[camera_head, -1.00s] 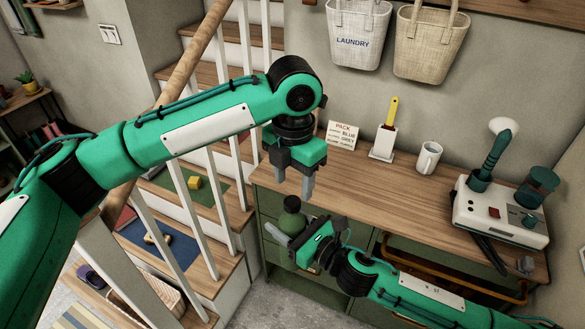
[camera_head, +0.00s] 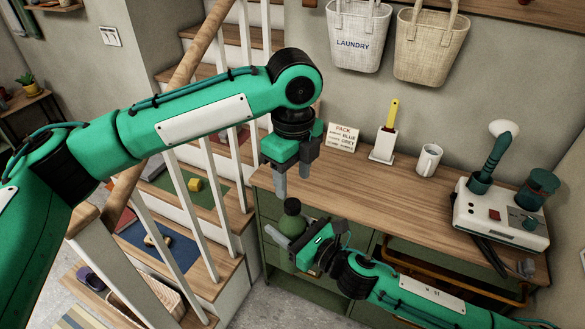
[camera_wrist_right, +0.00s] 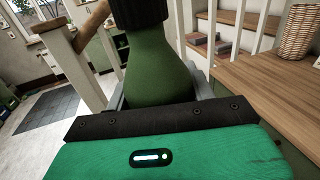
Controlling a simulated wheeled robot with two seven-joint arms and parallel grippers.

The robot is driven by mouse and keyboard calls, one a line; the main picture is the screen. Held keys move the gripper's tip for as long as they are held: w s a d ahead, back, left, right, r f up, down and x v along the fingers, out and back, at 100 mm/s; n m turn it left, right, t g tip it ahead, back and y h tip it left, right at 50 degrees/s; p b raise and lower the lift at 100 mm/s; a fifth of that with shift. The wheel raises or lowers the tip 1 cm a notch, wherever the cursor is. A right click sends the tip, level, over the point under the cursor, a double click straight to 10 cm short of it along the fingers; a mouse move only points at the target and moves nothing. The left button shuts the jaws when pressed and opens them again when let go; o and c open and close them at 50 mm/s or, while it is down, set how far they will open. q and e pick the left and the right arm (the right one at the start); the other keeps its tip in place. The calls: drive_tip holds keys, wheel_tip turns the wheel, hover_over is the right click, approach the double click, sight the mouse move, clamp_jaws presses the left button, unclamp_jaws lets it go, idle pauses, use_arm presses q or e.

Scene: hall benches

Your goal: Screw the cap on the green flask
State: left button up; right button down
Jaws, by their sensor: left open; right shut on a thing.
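The green flask (camera_head: 291,224) is upright in my right gripper (camera_head: 286,238), in front of the bench's left end. My right gripper is shut around its body; the wrist view shows the flask (camera_wrist_right: 158,75) between the grey fingers. A dark ribbed cap (camera_wrist_right: 138,14) sits at the top of its neck, and it also shows in the head view (camera_head: 292,204). How tightly it sits cannot be told. My left gripper (camera_head: 292,180) is open and points down just above the cap, with its fingers apart and nothing seen between them.
The wooden bench top (camera_head: 370,200) is mostly clear. A sign (camera_head: 342,137), a brush in a white holder (camera_head: 385,140), a white mug (camera_head: 429,159) and a white device (camera_head: 500,214) stand along it. Stair balusters (camera_head: 190,200) rise close on the left.

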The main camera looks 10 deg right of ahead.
sight(292, 203)
use_arm(q)
drive_tip(key=n, duration=0.5)
drive_tip(key=shift+r, duration=0.25)
drive_tip(key=n, duration=0.3)
drive_tip(key=shift+r, duration=0.1)
drive_tip(key=n, duration=0.4)
drive_tip(key=shift+r, duration=0.2)
drive_tip(key=n, duration=0.4)
drive_tip(key=shift+r, duration=0.15)
drive_tip(key=shift+f, duration=4)
drive_tip(key=c, duration=1.1)
